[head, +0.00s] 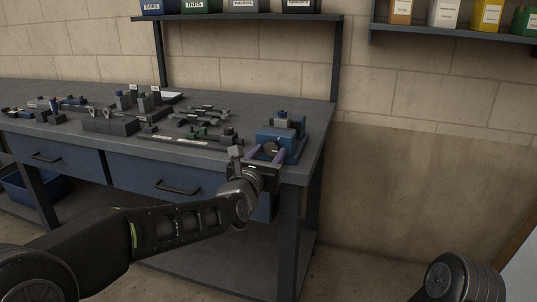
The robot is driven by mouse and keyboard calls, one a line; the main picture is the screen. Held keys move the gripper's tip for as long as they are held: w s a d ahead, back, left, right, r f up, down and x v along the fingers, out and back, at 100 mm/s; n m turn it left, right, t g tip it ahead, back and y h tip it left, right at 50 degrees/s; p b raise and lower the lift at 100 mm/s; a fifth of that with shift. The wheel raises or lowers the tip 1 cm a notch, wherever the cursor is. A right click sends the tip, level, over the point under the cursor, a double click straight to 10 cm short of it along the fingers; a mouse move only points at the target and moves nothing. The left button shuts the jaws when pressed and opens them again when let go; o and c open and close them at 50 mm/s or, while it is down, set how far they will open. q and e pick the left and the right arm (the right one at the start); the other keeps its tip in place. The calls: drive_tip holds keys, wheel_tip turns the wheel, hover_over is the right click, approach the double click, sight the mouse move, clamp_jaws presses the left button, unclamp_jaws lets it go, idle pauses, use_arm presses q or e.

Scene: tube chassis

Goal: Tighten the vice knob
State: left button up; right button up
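The blue vice (279,134) stands at the right front corner of the workbench, with grey jaw blocks on top. Its dark round knob (271,148) faces the front. My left gripper (266,154) reaches up to the vice from the front left. Its two purplish fingers are spread apart, one on each side of the knob. They look open, and contact with the knob cannot be made out. My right gripper is out of view; only a dark part of my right arm shows at the lower right.
The grey workbench (75,91) holds several wrenches (205,112), blocks and small fixtures left of the vice. Labelled bins stand on the shelf (235,17) above. A second shelf (455,33) with boxes hangs at right. The floor right of the bench is clear.

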use_arm(q)
clamp_jaws()
drive_tip(key=shift+f, duration=0.1)
idle(0.4)
